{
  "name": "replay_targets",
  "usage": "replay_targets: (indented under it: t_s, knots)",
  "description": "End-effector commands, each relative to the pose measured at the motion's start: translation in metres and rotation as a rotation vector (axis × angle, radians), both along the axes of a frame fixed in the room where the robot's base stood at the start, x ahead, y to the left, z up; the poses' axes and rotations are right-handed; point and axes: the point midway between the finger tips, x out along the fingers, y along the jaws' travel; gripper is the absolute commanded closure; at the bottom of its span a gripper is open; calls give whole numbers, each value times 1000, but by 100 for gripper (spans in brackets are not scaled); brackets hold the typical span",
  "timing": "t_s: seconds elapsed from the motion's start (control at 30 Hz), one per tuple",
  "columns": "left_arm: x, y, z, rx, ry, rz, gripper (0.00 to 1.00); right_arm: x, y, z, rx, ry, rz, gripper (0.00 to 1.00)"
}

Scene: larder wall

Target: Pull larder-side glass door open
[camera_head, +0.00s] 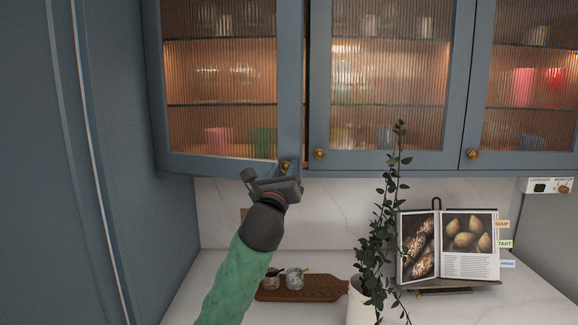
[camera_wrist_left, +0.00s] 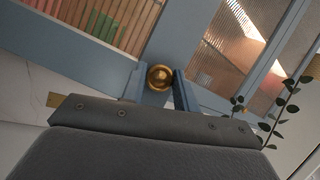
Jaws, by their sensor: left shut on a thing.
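The larder-side glass door (camera_head: 222,100) is the leftmost blue-framed wall-cabinet door with ribbed glass. It stands slightly ajar: its lower edge slants and a dark gap shows along its right side. Its round brass knob (camera_head: 285,167) is at the lower right corner. My left gripper (camera_head: 272,174) reaches up from below and is shut on this knob. In the left wrist view the knob (camera_wrist_left: 159,76) sits between the two fingers, against the blue door frame (camera_wrist_left: 95,50). My right gripper is in neither view.
Two more glass doors (camera_head: 388,80) (camera_head: 525,85) to the right are shut. A tall blue panel (camera_head: 100,130) stands close on the left. Below, the counter holds a trailing plant (camera_head: 380,235), an open cookbook (camera_head: 468,245) and a wooden board (camera_head: 310,290) with small jars.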

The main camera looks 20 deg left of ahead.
Motion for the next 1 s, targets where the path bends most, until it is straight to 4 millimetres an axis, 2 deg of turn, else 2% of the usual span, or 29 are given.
replay_targets:
  t_s: [0.1,0.3,0.67,0.7,0.8,1.0]
  knots:
    - [-14,4,4,3,-2,-23,100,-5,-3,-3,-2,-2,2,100]
    - [-28,4,2,3,1,-56,100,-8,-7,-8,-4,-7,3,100]
    - [-30,4,2,2,2,-64,100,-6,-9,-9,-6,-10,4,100]
    - [-30,4,2,2,2,-65,68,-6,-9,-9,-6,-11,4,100]
    - [-30,3,2,2,3,-65,49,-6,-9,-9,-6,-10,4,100]
    - [-30,3,1,2,4,-65,48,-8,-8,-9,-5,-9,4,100]
